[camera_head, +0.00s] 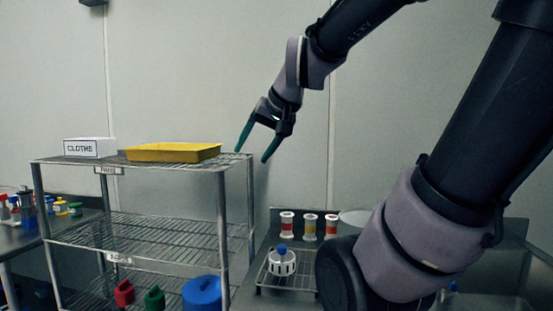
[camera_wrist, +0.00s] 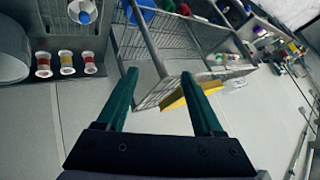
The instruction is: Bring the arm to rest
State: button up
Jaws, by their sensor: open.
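My gripper (camera_head: 254,148) is open and empty, with two green fingers. In the head view it hangs in the air at the right end of the wire shelf's (camera_head: 57,160) top level, fingers pointing down and left. In the wrist view the gripper (camera_wrist: 163,95) shows its fingers spread wide with nothing between the tips. A yellow tray (camera_head: 172,152) lies on the top shelf, left of the fingers; it also shows in the wrist view (camera_wrist: 192,92) beyond the right finger. My arm reaches in from the upper right of the head view.
A white box marked CLOTHS (camera_head: 89,147) stands left of the tray. Red, green and blue containers (camera_head: 202,293) sit low on the shelf. Bare wall lies behind.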

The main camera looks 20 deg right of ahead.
jog(key=s+d+f+g, duration=0.1)
jog(key=s+d, duration=0.1)
jog(key=s, duration=0.4)
jog(key=shift+d+f+m+h, duration=0.3)
jog(key=shift+d+h, duration=0.1)
